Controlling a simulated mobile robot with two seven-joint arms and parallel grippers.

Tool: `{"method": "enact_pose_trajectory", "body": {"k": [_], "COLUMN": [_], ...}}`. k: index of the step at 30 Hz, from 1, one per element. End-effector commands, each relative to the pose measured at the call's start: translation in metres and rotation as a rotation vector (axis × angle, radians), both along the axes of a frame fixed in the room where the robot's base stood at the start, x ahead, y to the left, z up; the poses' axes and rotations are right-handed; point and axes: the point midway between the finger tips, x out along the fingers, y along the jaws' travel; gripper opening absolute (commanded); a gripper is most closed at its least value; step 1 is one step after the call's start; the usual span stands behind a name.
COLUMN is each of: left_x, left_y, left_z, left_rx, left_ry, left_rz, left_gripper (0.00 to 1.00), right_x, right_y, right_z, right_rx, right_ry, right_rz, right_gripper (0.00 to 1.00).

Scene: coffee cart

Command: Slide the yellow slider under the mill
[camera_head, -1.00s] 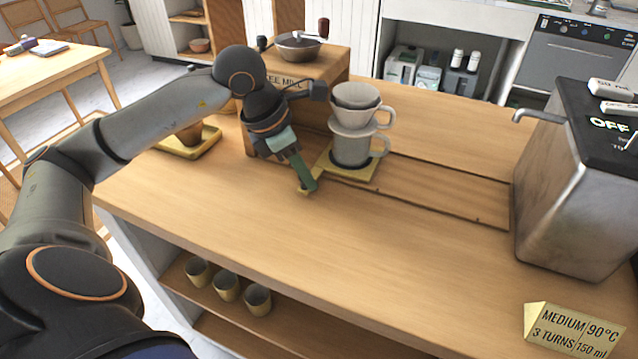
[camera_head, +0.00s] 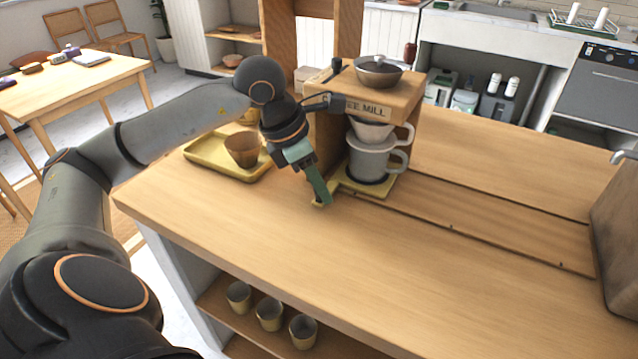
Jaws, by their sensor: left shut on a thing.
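The yellow slider (camera_head: 378,188) lies in the wooden track on the counter, its near left end a tab. A white cup (camera_head: 372,162) with a white dripper (camera_head: 368,134) on it stands on the slider. They are at the mill's opening, under its wooden top. The coffee mill (camera_head: 402,98) is a wooden frame with a metal bowl and crank on top. My left gripper (camera_head: 322,196) is shut on the slider's tab, left of the cup. The fingers partly hide the tab. My right gripper is not in view.
A yellow tray (camera_head: 206,157) with a brown cup (camera_head: 242,150) stands left of the mill, behind my left arm. The track (camera_head: 490,222) to the right is empty. A metal box (camera_head: 618,240) stands at the right edge. Several cups sit on the shelf below.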

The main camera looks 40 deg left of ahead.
Motion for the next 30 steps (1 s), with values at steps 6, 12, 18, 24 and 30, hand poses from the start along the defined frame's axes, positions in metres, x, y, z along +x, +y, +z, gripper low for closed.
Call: {"method": "enact_pose_trajectory", "body": {"k": [6,12,18,24,30], "left_x": [0.0004,0.0004,0.0003,0.0001,-0.0001], "left_y": [0.0020,0.0033,0.0038,0.0024,0.0017], "left_z": [0.0007,0.0008,0.0008,0.0005,0.0008], "left_rx": [0.004,0.008,0.009,0.006,0.004], "left_ry": [0.000,0.000,0.000,0.001,0.001], "left_rz": [0.005,0.007,0.008,0.005,0.003], "left_gripper": [0.00,0.00,0.39,0.56,0.56], "right_x": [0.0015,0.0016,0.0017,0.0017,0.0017], "right_y": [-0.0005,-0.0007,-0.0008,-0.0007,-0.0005], "right_z": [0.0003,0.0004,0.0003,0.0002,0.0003], "right_rx": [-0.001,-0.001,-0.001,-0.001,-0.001], "right_ry": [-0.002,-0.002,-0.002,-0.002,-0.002], "right_rz": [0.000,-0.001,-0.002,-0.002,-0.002], "right_gripper": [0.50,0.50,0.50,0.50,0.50]}}
